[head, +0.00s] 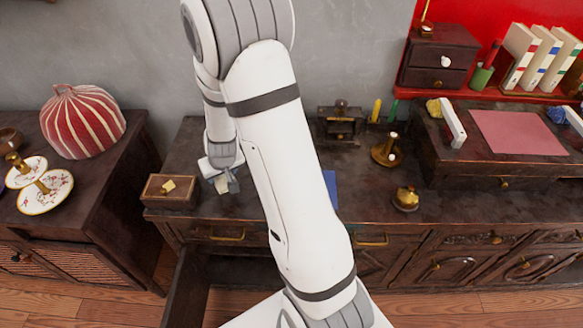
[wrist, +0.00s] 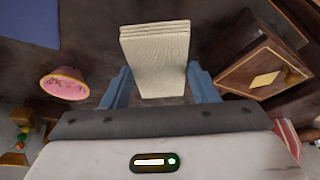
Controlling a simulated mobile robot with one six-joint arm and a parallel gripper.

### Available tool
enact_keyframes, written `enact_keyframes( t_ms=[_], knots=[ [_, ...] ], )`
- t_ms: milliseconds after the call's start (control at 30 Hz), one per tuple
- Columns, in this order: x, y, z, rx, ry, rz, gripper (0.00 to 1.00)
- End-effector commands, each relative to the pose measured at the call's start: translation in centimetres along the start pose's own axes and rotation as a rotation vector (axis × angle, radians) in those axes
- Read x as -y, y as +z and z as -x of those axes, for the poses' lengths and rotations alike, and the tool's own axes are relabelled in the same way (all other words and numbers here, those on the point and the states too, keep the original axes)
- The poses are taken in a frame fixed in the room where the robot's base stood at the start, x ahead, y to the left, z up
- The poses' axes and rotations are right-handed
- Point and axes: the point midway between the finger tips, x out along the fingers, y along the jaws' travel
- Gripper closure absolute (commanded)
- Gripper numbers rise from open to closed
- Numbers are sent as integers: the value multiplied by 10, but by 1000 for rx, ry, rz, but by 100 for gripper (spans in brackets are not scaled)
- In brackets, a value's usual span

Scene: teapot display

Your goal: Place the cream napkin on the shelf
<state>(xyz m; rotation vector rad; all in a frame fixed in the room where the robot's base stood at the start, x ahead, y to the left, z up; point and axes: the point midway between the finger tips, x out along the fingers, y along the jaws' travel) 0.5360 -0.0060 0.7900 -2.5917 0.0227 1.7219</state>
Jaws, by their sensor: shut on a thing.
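My gripper (head: 221,180) hangs above the left part of the dark wooden desk in the head view. It is shut on the cream napkin (wrist: 155,48), a folded, layered cloth. In the wrist view the napkin sits between the two blue fingers of my gripper (wrist: 160,75) and sticks out past their tips. In the head view only a small pale bit of the napkin (head: 222,186) shows below the fingers. A red shelf (head: 401,93) with books stands at the upper right; I cannot tell whether it is the shelf named in the task.
A wooden box (head: 160,203) is just left of my gripper; it also shows in the wrist view (wrist: 240,75). A striped cosy (head: 82,122) and a two-tier plate stand (head: 45,203) are farther left. A brass bell (head: 405,199) stands on the desk. My arm hides the desk's middle.

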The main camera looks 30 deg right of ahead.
Motion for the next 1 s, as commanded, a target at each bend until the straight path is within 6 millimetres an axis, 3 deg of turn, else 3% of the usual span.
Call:
enact_keyframes(
  t_ms=[33,100,367,633,1000],
  knots=[
    [-15,-6,-5,-6,39,-53,69],
    [-27,-16,3,-5,51,-82,72],
    [-55,-32,29,3,81,-152,72],
    [-57,-14,-10,9,83,-157,72],
    [-57,2,-48,9,83,-155,72]
  ],
)
